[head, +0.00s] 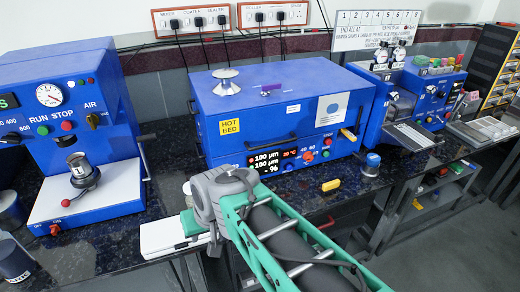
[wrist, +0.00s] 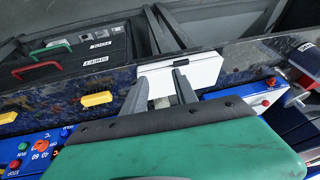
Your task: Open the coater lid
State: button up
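The coater is the blue box (head: 230,150) marked HOT BED in the middle of the bench in the head view. Its broad blue lid (head: 255,80) lies flat and looks closed. A dark bar handle (head: 271,143) runs along the lid's front edge. A silver knob-shaped piece (head: 226,87) and a small purple item stand on top. My gripper shows in the wrist view (wrist: 160,92) with its two dark fingers apart and nothing gripped. It is over the front of the bench, away from the lid. In the head view my wrist hides its fingers.
A white box (head: 168,236) lies at the bench's front edge, close to my gripper. A yellow piece (head: 330,185) and a blue-capped jar (head: 372,163) stand before the coater. A blue press (head: 60,110) is at left, more machines at right.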

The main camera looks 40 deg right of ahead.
jog(key=w+d+f+m+t+b, duration=0.1)
jog(key=w+d+m+t+b, duration=0.25)
jog(key=w+d+m, duration=0.55)
jog(key=m+t+h+b, duration=0.2)
jog(key=m+t+h, duration=0.4)
jog(key=m, duration=0.4)
send_near(271, 146)
jog(key=w+d+f+y, duration=0.1)
jog(key=w+d, duration=0.1)
jog(key=w, duration=0.1)
jog(key=shift+t, duration=0.45)
jog(key=x, duration=0.6)
jog(key=shift+w+f, duration=0.1)
jog(key=shift+w, duration=0.45)
jog(key=shift+d, duration=0.1)
grip_shut()
